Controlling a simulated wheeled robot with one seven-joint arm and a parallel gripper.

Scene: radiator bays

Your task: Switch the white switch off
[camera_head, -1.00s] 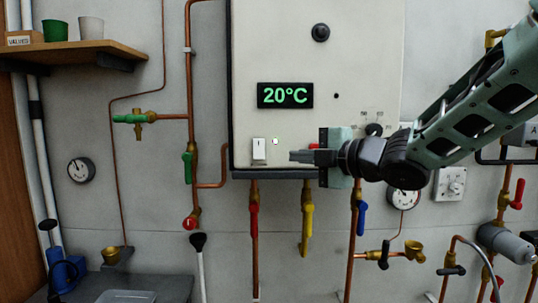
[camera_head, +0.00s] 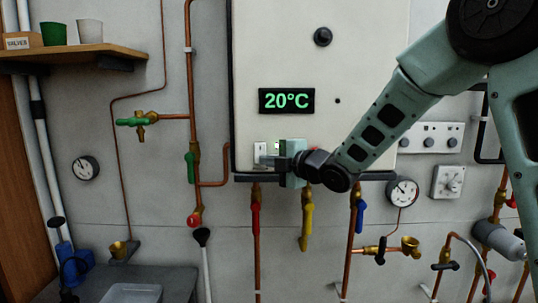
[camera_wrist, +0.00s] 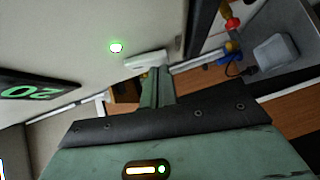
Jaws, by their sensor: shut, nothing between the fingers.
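The white switch (camera_head: 260,149) is on the lower left of the pale boiler panel, below the 20°C display. In the wrist view the switch (camera_wrist: 146,58) shows just beyond the fingertips. My gripper (camera_head: 265,161) is shut and empty, with its fingertips over the switch's lower part in the head view. In the wrist view my gripper (camera_wrist: 157,74) points at the switch; I cannot tell whether they touch. A lit green indicator (camera_wrist: 116,47) sits beside the switch. The fingers hide part of the switch, and its rocker position is unclear.
The black display (camera_head: 286,101) is above the switch. Red (camera_head: 255,219), yellow (camera_head: 306,225) and blue (camera_head: 360,214) valve handles hang on pipes below the panel. A green-handled valve (camera_head: 190,167) is on the left pipe. The space in front of the panel is otherwise clear.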

